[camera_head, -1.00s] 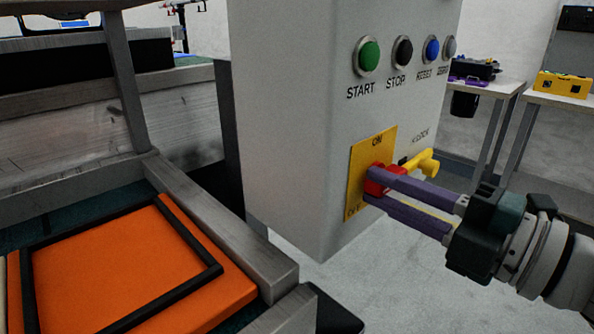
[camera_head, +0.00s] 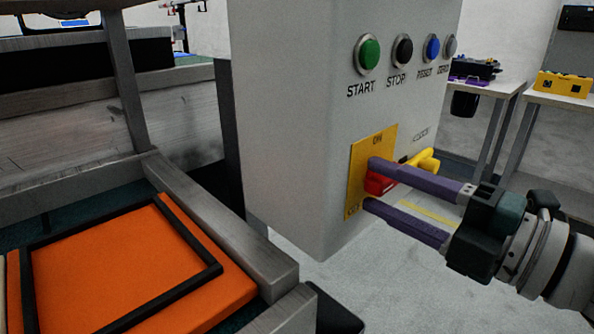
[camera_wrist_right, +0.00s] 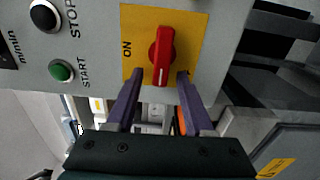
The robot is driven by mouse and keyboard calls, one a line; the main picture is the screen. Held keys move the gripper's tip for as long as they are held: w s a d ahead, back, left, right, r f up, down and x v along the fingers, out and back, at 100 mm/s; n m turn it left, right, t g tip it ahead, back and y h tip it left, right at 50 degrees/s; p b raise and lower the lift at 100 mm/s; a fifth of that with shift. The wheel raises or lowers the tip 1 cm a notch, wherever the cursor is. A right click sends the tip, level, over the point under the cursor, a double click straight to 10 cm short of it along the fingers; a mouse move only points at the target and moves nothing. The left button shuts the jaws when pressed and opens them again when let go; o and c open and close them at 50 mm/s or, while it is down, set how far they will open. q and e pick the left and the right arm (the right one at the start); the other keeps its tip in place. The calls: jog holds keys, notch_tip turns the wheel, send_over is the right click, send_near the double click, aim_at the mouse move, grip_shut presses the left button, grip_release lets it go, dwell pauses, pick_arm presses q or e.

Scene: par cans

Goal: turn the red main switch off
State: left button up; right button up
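The red main switch (camera_head: 378,184) sits on a yellow plate (camera_head: 355,180) on the grey cabinet's front. It also shows in the right wrist view (camera_wrist_right: 162,55), its handle crosswise to the ON mark, with the white line pointing down in that picture. The ON mark stands at the plate's top in the head view; the lower lettering is partly covered. My right gripper (camera_head: 370,183) is open around the handle, one finger above and one below, with gaps on both sides in the wrist view (camera_wrist_right: 158,76). My left gripper is in neither view.
Buttons, including the green START button (camera_head: 368,55), sit above the switch on the cabinet (camera_head: 290,110). A yellow part (camera_head: 428,161) sticks out right of the switch, close behind my upper finger. A metal frame with an orange panel (camera_head: 120,265) stands at left.

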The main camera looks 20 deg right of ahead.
jog(key=v, duration=1)
dwell(0.4)
